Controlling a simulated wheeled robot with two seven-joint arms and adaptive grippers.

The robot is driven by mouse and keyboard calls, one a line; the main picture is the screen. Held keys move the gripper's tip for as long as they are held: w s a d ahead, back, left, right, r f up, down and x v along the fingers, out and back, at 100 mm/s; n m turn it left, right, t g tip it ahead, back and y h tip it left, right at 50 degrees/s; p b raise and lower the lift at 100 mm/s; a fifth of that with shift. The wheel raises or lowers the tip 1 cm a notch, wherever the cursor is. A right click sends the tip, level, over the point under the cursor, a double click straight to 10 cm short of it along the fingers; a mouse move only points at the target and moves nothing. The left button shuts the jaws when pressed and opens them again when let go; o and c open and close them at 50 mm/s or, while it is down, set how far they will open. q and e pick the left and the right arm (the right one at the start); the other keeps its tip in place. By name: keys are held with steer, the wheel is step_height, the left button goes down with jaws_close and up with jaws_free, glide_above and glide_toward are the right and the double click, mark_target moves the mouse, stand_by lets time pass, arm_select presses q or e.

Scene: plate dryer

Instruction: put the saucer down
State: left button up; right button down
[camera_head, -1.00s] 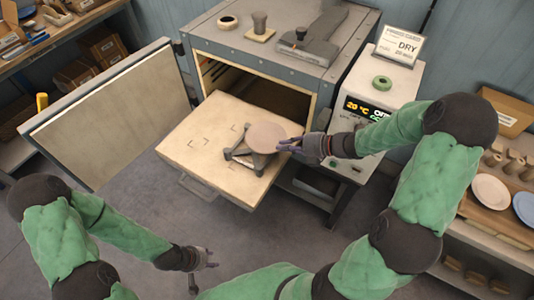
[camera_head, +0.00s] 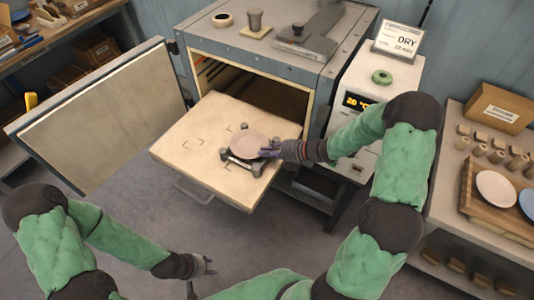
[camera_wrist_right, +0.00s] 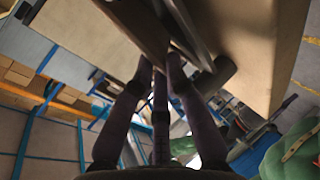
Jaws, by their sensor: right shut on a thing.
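The pinkish-beige saucer (camera_head: 248,143) lies roughly level within the posts of a small dark metal stand (camera_head: 257,168). The stand is on the pale pulled-out shelf (camera_head: 190,150) of the dryer. My right gripper (camera_head: 271,151) comes in from the right and is shut on the saucer's right rim. I cannot tell whether the saucer's underside touches the stand. In the right wrist view the dark fingers (camera_wrist_right: 158,75) reach up toward pale surfaces and grey metal parts; the saucer is hard to make out there. My left gripper (camera_head: 203,268) is empty, fingers spread, low over the floor.
The dryer's door (camera_head: 95,115) stands open at left. The control box (camera_head: 365,100) is right of the opening, near my right forearm. At far right a wooden tray (camera_head: 475,210) holds a white plate (camera_head: 496,188) and a blue one. The shelf's left part is clear.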

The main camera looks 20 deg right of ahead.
steer(key=c, duration=1.3)
jaws_free()
steer(key=shift+o, duration=0.2)
steer(key=shift+r, duration=0.1)
steer(key=shift+s+d+r, duration=0.2)
steer(key=shift+s+d, duration=0.05)
steer(key=shift+d, duration=0.05)
steer(key=p+v, duration=0.3)
steer(key=v, duration=0.8)
